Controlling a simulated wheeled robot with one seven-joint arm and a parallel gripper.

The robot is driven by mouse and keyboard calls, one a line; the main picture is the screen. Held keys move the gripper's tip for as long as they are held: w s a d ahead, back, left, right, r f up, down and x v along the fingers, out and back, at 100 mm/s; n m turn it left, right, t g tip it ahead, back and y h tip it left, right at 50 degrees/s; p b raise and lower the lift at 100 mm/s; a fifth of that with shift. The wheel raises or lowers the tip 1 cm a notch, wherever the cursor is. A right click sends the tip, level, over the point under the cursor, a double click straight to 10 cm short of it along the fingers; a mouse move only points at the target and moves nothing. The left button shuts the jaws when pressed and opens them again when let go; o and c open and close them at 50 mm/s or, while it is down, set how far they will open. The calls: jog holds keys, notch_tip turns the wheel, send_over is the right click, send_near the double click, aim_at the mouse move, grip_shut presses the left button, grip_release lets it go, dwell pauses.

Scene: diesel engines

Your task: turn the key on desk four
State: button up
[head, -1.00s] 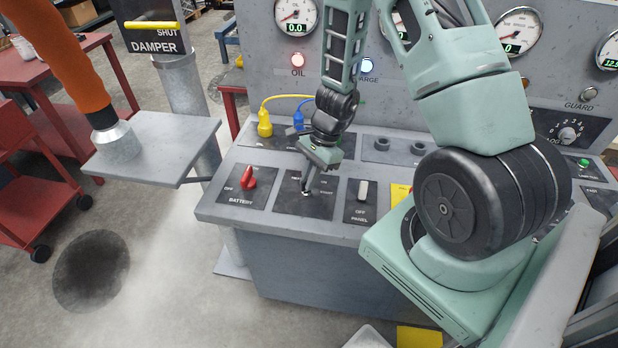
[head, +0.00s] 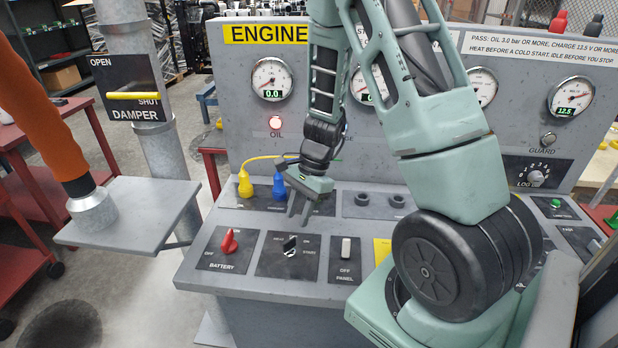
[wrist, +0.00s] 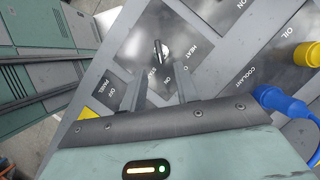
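The key (head: 290,246) is a small dark and silver piece on a black plate marked START at the front of the grey desk. The desk's number does not show. In the wrist view the key (wrist: 160,52) stands clear beyond the fingertips, with HEAT, ON and START lettered around it. Which mark it points to is hard to tell. My gripper (head: 298,208) hangs above and behind the key in the head view. In the wrist view its two fingers (wrist: 163,90) are apart with nothing between them.
The red battery switch (head: 229,242) is left of the key, the panel switch (head: 346,250) right. Yellow (head: 245,186) and blue (head: 279,186) plugs stand behind. The damper lever (head: 133,96) is at left.

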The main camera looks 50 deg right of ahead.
jog(key=v, duration=0.9)
jog(key=shift+r, duration=0.35)
jog(key=shift+d, duration=0.1)
